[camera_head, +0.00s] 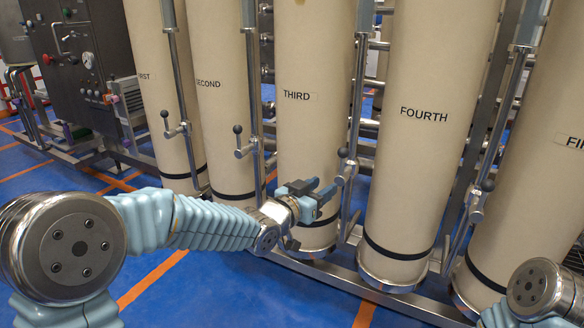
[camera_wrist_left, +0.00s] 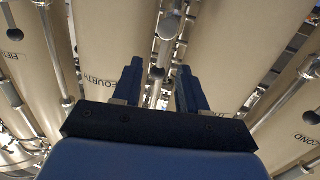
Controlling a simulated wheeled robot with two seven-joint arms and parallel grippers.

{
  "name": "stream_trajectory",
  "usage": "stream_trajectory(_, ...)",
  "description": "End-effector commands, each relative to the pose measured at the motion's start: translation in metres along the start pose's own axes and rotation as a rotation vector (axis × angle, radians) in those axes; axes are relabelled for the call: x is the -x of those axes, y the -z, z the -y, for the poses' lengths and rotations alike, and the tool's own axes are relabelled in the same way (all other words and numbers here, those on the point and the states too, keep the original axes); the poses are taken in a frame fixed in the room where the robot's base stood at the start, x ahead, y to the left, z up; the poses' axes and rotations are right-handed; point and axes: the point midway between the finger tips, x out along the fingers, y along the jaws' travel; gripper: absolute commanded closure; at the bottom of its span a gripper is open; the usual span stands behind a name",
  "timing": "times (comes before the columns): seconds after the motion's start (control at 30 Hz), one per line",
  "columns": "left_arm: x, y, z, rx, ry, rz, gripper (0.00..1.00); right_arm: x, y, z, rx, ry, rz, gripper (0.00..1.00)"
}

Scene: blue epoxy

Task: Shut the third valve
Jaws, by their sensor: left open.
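The third valve (camera_head: 345,165) is a metal lever with a black knob on the vertical pipe to the right of the column labelled THIRD (camera_head: 297,130). My left gripper (camera_head: 320,190) is open, low in front of that column, with its fingers pointing right toward the lever. In the left wrist view the dark knob and lever (camera_wrist_left: 157,74) appear between the two open fingers (camera_wrist_left: 160,88). I cannot tell whether the fingers reach around the lever or stay short of it. My right gripper is out of view.
The columns FIRST (camera_head: 160,90), SECOND (camera_head: 215,110), FOURTH (camera_head: 420,150) and another at the right edge stand in a row. The second lever (camera_head: 243,145) and fourth lever (camera_head: 478,200) stand on neighbouring pipes. A dark control panel (camera_head: 85,55) is at the left. Blue floor (camera_head: 210,285) is open in front.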

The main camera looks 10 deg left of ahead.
Motion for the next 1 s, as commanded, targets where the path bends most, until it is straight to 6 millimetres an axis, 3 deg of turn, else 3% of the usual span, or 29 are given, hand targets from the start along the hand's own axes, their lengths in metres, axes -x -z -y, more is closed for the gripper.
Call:
stream_trajectory(0.07,0.001,0.02,-0.003,-0.018,-0.01,-0.044,0.58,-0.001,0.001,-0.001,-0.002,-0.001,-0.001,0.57)
stream_trajectory(0.17,-0.005,0.028,-0.004,-0.025,-0.014,-0.059,0.58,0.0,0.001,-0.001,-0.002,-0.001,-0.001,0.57)
stream_trajectory(0.27,-0.019,0.029,-0.004,-0.024,-0.014,-0.056,0.58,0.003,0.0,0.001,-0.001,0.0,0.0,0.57)
stream_trajectory(0.7,-0.113,0.033,-0.005,-0.024,-0.012,-0.054,0.58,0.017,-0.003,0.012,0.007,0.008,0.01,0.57)
stream_trajectory(1.0,-0.136,0.033,-0.005,-0.022,-0.011,-0.054,0.58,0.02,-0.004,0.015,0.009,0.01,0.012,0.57)
